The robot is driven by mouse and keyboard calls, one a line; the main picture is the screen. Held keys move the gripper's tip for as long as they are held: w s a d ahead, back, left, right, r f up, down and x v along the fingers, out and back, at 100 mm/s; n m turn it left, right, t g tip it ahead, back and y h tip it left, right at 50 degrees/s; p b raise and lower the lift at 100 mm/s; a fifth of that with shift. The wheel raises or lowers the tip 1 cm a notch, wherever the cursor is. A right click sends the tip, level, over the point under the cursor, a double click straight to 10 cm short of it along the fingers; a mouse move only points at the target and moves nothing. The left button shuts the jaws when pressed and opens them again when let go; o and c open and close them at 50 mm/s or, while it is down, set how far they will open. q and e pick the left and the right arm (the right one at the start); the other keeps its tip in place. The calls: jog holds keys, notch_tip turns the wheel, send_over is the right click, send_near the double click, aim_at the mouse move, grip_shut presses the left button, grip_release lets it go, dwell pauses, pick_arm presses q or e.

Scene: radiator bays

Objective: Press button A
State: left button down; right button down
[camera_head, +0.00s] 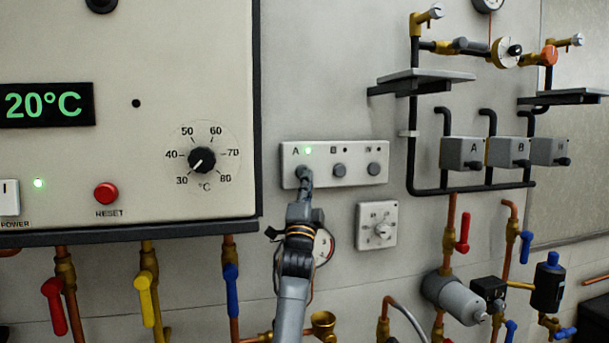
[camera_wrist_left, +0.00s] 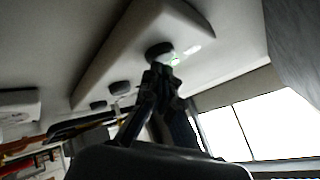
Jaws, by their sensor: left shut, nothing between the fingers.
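The white button panel (camera_head: 357,177) is on the wall in the middle of the head view, with three round grey buttons in a row. The label A and a lit green lamp (camera_head: 308,151) are at its left end. My left gripper (camera_head: 304,174) is shut and empty, with its tips at button A and covering it in the head view. In the left wrist view button A (camera_wrist_left: 159,50) shows just beyond the fingertips (camera_wrist_left: 159,70), with a green glow beside it. The tips look touching or very close; I cannot tell which. My right gripper is not in view.
The heater cabinet (camera_head: 130,140) with a 20°C display is on the left. A small dial box (camera_head: 377,225) and a round gauge (camera_head: 323,246) are below the panel. Pipes and coloured valve levers (camera_head: 463,233) fill the lower edge and right side.

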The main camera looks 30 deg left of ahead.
pick_arm(q)
jog(key=shift+a, duration=0.1)
dwell(0.6)
jog(key=shift+w+a+r, duration=0.1)
jog(key=shift+a+r, duration=0.05)
jog(key=shift+a, duration=0.05)
dwell(0.3)
jog(key=shift+f, duration=0.3)
jog(key=shift+d, duration=0.1)
jog(key=s+d, duration=0.4)
jog(key=shift+d, duration=0.2)
